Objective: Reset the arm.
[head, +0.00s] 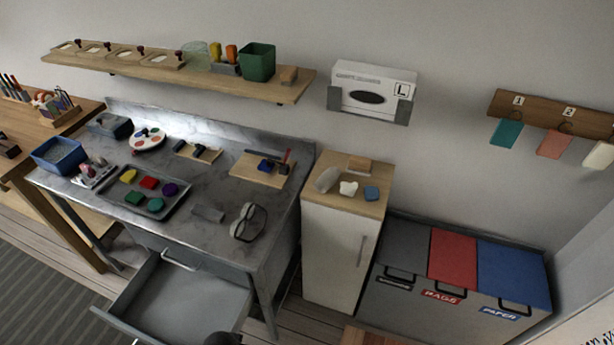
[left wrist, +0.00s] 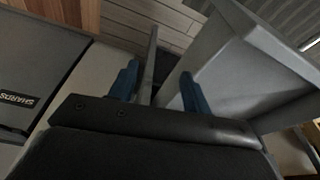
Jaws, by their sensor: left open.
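My left gripper (left wrist: 160,82) shows in the left wrist view with its two blue fingers apart and nothing held between them. A thin grey upright bar (left wrist: 150,60) appears between the fingers; I cannot tell how far beyond them it is. In the head view a dark rounded part, likely of my own arm, shows at the bottom edge beside the open drawer (head: 190,290). My right gripper is in neither view.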

